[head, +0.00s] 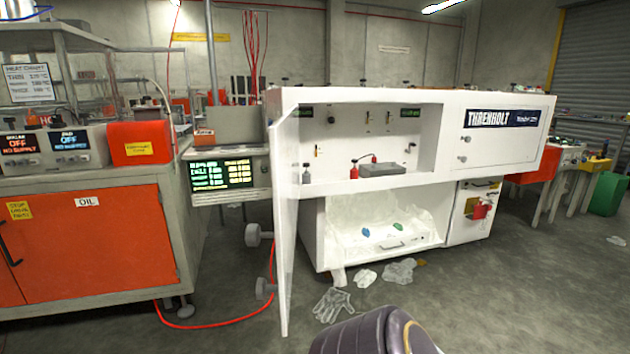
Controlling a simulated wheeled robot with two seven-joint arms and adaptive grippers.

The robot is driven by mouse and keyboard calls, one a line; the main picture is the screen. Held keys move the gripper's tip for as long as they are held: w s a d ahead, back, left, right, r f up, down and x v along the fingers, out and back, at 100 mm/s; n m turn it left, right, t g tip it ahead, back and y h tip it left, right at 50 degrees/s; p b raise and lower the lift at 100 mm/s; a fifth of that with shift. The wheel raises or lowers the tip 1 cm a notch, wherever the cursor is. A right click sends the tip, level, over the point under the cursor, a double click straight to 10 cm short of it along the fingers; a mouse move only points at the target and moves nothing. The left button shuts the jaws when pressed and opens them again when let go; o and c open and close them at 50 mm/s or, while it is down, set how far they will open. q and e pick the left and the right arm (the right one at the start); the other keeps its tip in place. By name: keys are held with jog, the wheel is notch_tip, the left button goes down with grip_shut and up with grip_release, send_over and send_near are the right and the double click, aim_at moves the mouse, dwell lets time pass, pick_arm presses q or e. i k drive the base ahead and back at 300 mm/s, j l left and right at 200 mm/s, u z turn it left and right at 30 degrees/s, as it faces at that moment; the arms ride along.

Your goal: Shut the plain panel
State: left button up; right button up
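The plain panel (284,230) is a tall white door with no label, on the left end of the white machine (300,97). It stands open, swung out toward me, and I see it nearly edge-on. Its top is by the machine's upper left corner and its lower end hangs above the floor. The upper bay (345,140) and lower bay (335,215) of the machine are exposed. A second panel, labelled THRENHOLT (490,150), is shut at the right. Neither gripper shows; only a rounded dark part of mine is at the bottom edge.
Clear film gloves (333,305) lie on the floor before the machine. A red hose (215,326) runs on the floor left of the panel. An orange cabinet (95,245) stands at left, with a display (222,173) beside it. The front floor is mostly free.

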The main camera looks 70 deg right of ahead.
aim_at(284, 135)
jog(key=i+z, duration=0.1)
jog(key=z, duration=0.3)
jog(key=i+z, duration=0.1)
jog(key=z, duration=0.3)
jog(key=i+j+z, duration=0.1)
jog(key=z, duration=0.3)
jog(key=i+j+z, duration=0.1)
jog(key=z, duration=0.3)
jog(key=i+j+z, duration=0.1)
jog(key=z, duration=0.3)
jog(key=i+j+z, duration=0.15)
jog(key=i+z, duration=0.15)
jog(key=z, duration=0.15)
jog(key=i+j+z, duration=0.15)
jog(key=z, duration=0.25)
